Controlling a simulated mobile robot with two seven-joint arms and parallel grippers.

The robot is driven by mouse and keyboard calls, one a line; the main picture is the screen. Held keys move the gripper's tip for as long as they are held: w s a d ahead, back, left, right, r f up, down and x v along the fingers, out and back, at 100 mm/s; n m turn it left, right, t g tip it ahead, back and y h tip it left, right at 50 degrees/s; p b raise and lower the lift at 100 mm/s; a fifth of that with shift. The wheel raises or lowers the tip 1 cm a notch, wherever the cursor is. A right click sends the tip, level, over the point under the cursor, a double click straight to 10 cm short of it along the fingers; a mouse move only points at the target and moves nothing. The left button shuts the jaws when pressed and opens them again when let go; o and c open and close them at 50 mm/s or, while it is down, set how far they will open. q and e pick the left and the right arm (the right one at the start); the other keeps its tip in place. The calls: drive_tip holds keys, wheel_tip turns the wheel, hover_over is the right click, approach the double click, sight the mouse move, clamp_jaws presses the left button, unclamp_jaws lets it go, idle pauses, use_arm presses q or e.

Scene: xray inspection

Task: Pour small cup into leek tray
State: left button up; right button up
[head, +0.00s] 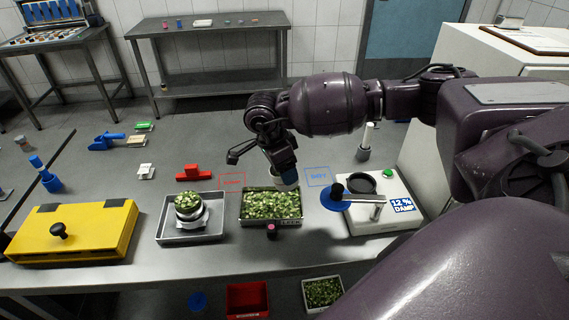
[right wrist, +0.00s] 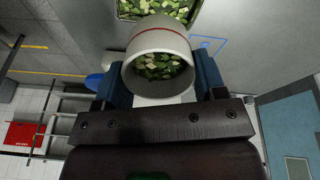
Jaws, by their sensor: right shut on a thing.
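My right gripper (head: 284,168) is shut on the small cup (head: 289,178), a pale cup with a red line below its rim. In the right wrist view the cup (right wrist: 160,42) sits between the blue fingers (right wrist: 165,85), and chopped green leek shows inside it. The leek tray (head: 270,220) is a metal tray full of chopped leek. The cup is at the tray's far right edge; its height above the table is hard to judge. The tray also shows at the top of the right wrist view (right wrist: 188,20). My left gripper is not in view.
Left of the leek tray, another metal tray (head: 168,236) holds a round vessel of leek (head: 188,204). A yellow case (head: 80,232) lies farther left. A white device with a black dish (head: 400,190) stands on the right. A red block (head: 194,173) lies behind.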

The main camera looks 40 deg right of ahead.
sight(276, 179)
drive_tip(key=shift+w+a+f+g+h, duration=0.15)
drive_tip(key=shift+f+g+h, duration=0.35)
drive_tip(key=shift+h, duration=0.3)
drive_tip(key=shift+a+f+g+h+b, duration=0.15)
drive_tip(key=shift+f+g+h+b, duration=0.4)
drive_tip(key=shift+h, duration=0.35)
drive_tip(key=shift+w+a+g+h, duration=0.2)
drive_tip(key=shift+g+h, duration=0.15)
drive_tip(key=shift+h, duration=0.35)
drive_tip(key=shift+g+h+p, duration=0.3)
drive_tip(key=shift+h+p, duration=0.1)
drive_tip(key=shift+p, duration=0.6)
drive_tip(key=shift+a+f+g+h+p, duration=0.2)
drive_tip(key=shift+f+g+h+p, duration=0.2)
drive_tip(key=shift+h+p, duration=0.45)
drive_tip(key=shift+w+f+g+h+p, duration=0.1)
drive_tip(key=shift+f+g+h+p, duration=0.2)
drive_tip(key=shift+g+h+p, duration=0.1)
drive_tip(key=shift+a+f, duration=0.1)
